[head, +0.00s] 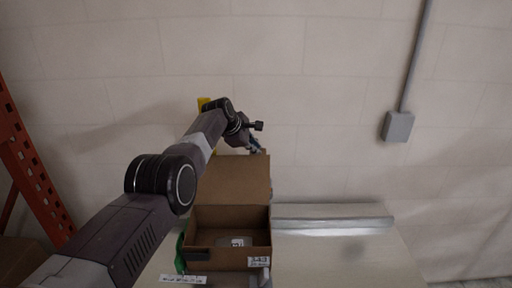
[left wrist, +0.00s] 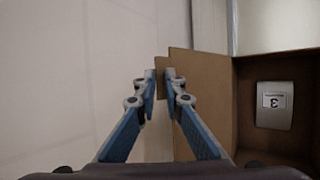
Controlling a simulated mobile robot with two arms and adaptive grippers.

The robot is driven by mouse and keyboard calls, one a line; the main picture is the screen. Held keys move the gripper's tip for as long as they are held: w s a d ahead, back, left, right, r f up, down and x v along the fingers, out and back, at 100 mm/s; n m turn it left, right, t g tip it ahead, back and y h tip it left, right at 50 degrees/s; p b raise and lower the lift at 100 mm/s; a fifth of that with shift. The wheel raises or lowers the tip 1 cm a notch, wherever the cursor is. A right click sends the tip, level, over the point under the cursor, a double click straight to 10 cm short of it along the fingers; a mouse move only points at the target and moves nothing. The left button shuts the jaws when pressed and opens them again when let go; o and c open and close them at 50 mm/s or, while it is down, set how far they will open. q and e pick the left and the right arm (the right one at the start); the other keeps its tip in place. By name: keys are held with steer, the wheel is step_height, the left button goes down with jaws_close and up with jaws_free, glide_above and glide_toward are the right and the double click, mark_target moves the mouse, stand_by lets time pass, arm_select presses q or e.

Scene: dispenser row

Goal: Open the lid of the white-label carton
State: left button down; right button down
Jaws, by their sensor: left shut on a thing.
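A brown cardboard carton (head: 229,262) stands at the bottom middle of the head view, with a white label on its front right. Its lid (head: 234,180) stands raised at the back, so the inside shows. In the left wrist view the lid (left wrist: 207,85) is the brown panel beside the fingers. My left gripper (head: 257,147) is at the lid's top edge. In the left wrist view its fingertips (left wrist: 164,72) are shut on a tab at the lid's edge.
A pale box with a numbered label (left wrist: 274,104) lies inside the carton. A green item (head: 180,254) is left of the carton. A light table (head: 340,255) is clear to the right, with a silvery bar (head: 330,224) at its back. An orange rack (head: 32,170) stands far left.

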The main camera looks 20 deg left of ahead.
arm_select(q)
steer(key=c, duration=2.2)
jaws_free()
steer(key=shift+w+f, duration=0.1)
steer(key=shift+o, duration=0.2)
steer(key=shift+r, duration=0.2)
steer(key=shift+s+a+r, duration=0.15)
steer(key=shift+s+r, duration=0.1)
steer(key=shift+r, duration=0.05)
steer(key=v, duration=1.1)
steer(key=shift+f, duration=0.1)
